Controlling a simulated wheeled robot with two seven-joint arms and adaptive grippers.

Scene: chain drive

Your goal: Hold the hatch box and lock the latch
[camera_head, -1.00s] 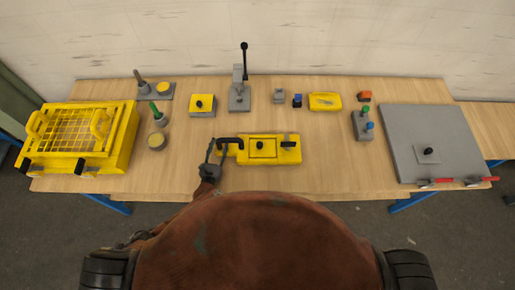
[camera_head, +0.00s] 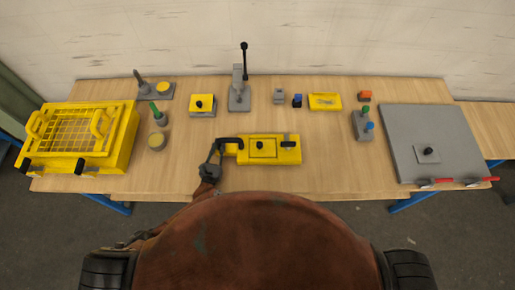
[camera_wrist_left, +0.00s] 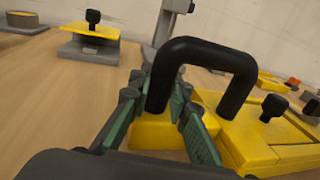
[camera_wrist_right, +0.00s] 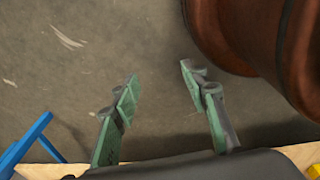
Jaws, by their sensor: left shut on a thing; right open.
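The yellow hatch box (camera_head: 272,157) lies near the front middle of the table. Its lid has a small black knob (camera_head: 260,145), and a dark latch piece (camera_head: 289,143) sits near its right end. A black bar handle (camera_wrist_left: 213,50) rises from the box's left end. My left gripper (camera_head: 219,150) is shut on this handle, with its green pads (camera_wrist_left: 163,98) on either side of one handle leg in the left wrist view. My right gripper (camera_wrist_right: 158,82) is open and empty, with the floor behind it. It is hidden in the head view.
A yellow grid-topped crate (camera_head: 130,137) stands at the left and a grey panel (camera_head: 436,122) with red-handled clamps at the right. Several small fixtures and a tall black-knobbed lever (camera_head: 244,62) line the back.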

